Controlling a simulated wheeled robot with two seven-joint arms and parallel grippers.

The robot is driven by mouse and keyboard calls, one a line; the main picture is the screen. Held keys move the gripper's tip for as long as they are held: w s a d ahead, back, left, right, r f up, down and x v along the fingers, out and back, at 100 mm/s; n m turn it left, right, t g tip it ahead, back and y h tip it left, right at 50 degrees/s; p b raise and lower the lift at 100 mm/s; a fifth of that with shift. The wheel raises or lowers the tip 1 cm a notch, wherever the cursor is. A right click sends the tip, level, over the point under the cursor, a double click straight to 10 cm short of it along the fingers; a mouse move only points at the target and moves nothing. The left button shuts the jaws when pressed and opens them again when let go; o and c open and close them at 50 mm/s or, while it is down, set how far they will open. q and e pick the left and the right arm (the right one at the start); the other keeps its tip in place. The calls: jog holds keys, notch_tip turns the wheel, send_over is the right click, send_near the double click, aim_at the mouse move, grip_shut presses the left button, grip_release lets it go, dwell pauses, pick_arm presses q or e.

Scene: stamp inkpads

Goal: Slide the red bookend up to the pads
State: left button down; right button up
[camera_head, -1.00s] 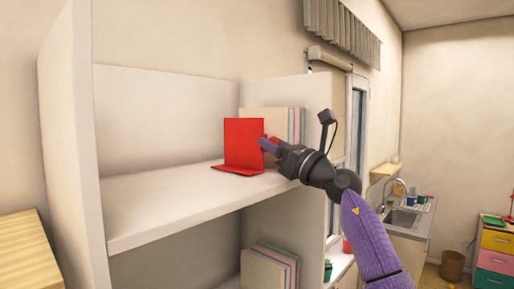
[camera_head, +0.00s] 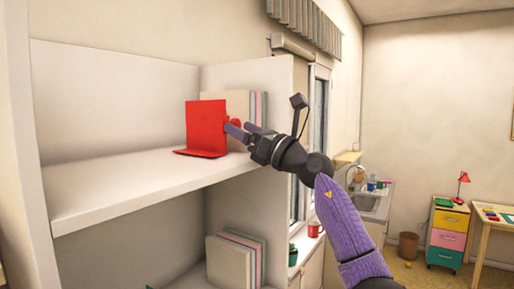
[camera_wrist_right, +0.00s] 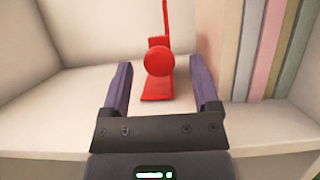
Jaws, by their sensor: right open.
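The red bookend (camera_head: 207,127) stands upright on the upper shelf, its flat foot lying on the board. In the right wrist view the bookend (camera_wrist_right: 158,85) shows edge-on, with a round red knob facing me. The pads (camera_head: 240,103) stand upright behind it against the right side panel, in beige and pastel colours. In the wrist view the pads (camera_wrist_right: 250,45) are to the right, with a gap between them and the bookend. My right gripper (camera_head: 238,128) is open, its purple fingers on either side of the knob's line; contact cannot be told. My left gripper is not in view.
The shelf board (camera_head: 110,185) is bare to the left of the bookend. The right side panel (camera_head: 278,95) stands close to my right wrist. More upright pads (camera_head: 232,262) are on the lower shelf. A window sill holds a red mug (camera_head: 314,228).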

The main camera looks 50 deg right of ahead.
jog(key=b+v, duration=0.6)
jog(key=v, duration=0.1)
jog(key=shift+s, duration=0.3)
